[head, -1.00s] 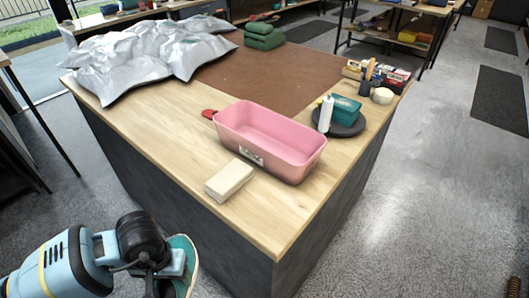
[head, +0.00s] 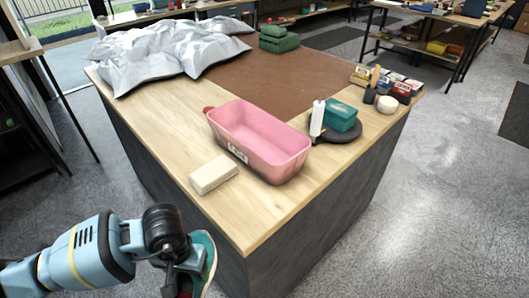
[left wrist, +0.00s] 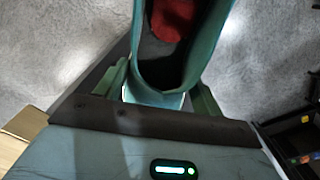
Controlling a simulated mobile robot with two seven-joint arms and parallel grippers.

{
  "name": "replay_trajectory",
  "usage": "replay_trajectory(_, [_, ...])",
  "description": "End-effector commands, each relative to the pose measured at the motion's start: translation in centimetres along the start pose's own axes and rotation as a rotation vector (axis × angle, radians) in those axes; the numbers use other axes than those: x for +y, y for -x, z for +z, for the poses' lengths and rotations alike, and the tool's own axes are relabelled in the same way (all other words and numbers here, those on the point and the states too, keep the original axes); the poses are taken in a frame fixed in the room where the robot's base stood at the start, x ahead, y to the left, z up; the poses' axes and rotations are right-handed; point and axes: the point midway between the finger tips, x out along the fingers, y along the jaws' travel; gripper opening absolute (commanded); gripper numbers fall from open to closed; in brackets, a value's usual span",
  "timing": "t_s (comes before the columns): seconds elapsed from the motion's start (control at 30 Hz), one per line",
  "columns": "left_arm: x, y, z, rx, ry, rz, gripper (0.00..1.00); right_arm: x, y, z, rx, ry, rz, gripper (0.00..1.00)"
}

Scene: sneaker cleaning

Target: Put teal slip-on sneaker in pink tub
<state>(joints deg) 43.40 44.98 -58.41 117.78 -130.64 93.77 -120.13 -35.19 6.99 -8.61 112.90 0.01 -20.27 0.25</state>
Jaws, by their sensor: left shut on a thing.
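The teal slip-on sneaker (head: 207,262) is held in my left gripper (head: 190,262), low at the bottom of the head view, in front of the table's near side. In the left wrist view the sneaker (left wrist: 205,60) hangs between the fingers, its dark opening and red insole facing the camera; the floor shows behind it. The gripper (left wrist: 160,95) is shut on the sneaker's end. The pink tub (head: 258,142) stands on the table, to the right of and beyond the gripper. Its visible inside looks empty. My right gripper is out of view.
A pale block (head: 214,174) lies just in front of the tub on the wooden table (head: 235,215). A white bottle (head: 317,118) and teal box (head: 341,116) sit on a dark round tray right of the tub. Silver bags (head: 160,52) cover the back left.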

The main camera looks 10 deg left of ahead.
Motion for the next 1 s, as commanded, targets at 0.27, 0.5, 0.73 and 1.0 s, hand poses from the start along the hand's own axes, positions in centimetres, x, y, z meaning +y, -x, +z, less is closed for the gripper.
replay_trajectory(0.27, [0.0, -1.3, 0.5, -0.022, 0.000, 0.000, 0.36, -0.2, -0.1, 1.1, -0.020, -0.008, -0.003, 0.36])
replay_trajectory(0.5, [0.0, -6.2, 2.3, -0.102, 0.000, 0.000, 0.36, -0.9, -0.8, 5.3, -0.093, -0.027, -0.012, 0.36])
replay_trajectory(0.73, [0.1, -7.4, 2.7, -0.115, -0.006, -0.001, 0.36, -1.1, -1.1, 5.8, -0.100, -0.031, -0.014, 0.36])
replay_trajectory(1.0, [0.4, -7.1, 2.5, -0.094, -0.012, -0.002, 0.36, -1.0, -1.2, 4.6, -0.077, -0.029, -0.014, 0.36])
